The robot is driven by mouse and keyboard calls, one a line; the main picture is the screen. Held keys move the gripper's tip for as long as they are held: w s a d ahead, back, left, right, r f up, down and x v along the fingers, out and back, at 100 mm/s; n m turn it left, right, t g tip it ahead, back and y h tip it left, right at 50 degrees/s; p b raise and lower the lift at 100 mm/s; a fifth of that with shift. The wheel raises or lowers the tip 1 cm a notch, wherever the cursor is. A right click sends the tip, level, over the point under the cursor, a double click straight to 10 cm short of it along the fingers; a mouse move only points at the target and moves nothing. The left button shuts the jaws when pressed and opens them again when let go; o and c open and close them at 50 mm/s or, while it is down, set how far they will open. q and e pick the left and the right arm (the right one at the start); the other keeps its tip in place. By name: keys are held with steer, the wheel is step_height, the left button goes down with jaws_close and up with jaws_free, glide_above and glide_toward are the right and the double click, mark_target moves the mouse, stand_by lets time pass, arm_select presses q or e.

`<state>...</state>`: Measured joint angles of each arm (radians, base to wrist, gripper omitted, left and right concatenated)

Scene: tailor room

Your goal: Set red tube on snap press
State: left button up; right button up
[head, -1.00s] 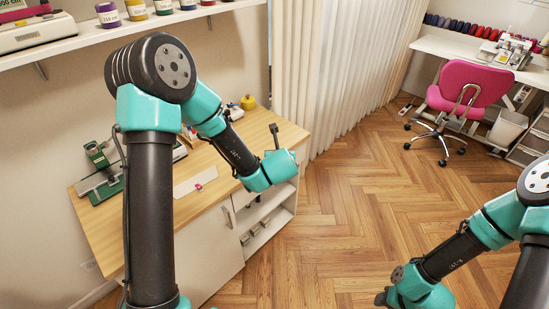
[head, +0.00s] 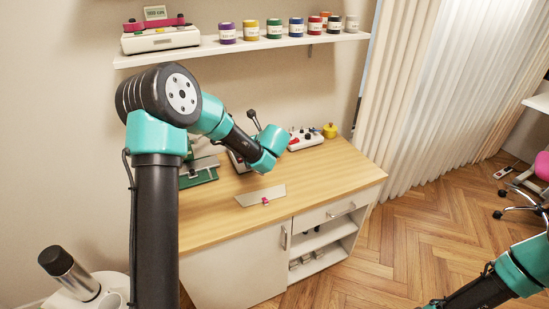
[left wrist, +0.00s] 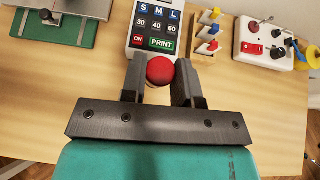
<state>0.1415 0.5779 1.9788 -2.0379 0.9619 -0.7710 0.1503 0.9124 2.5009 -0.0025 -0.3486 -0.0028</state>
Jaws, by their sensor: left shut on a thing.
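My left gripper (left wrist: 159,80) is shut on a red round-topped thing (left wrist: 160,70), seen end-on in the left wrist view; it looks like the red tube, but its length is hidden. It is held in front of the label printer (left wrist: 155,22). In the head view my left wrist covers the gripper and the tube. A green machine with a grey plate (head: 198,172) stands at the back left of the table; it may be the snap press. Part of it also shows top left in the left wrist view (left wrist: 55,28). My right gripper is outside the head view.
A white box with knobs (head: 305,139) and a yellow pot (head: 330,130) stand at the back right of the wooden table (head: 330,165). A pale strip (head: 250,197) with a small pink thing lies near the front. Jars stand on the shelf (head: 210,46) above.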

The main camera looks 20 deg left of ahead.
arm_select(q)
steer(key=s+a+r+n+g, duration=0.2)
steer(key=a+n+g, duration=0.1)
steer(key=a, duration=0.6)
steer(key=s+a+r+n+g+y, duration=0.1)
steer(key=s+a+r+n+g, duration=0.1)
steer(key=a, duration=0.8)
steer(key=s+a+r+n+g, duration=0.2)
steer(key=a+n+g, duration=0.3)
steer(key=a, duration=0.5)
steer(key=shift+s+a+n+y, duration=0.15)
steer(key=shift+s+n+y, duration=0.15)
steer(key=shift+n, duration=0.1)
steer(key=shift+f, duration=2.85)
steer(key=shift+f, duration=0.6)
steer(key=o, duration=0.6)
steer(key=shift+o, duration=0.2)
steer(key=shift+w+d, duration=0.1)
steer(key=shift+d, duration=0.1)
steer(key=v, duration=1)
steer(key=shift+d+r, duration=0.25)
steer(key=shift+r, duration=0.05)
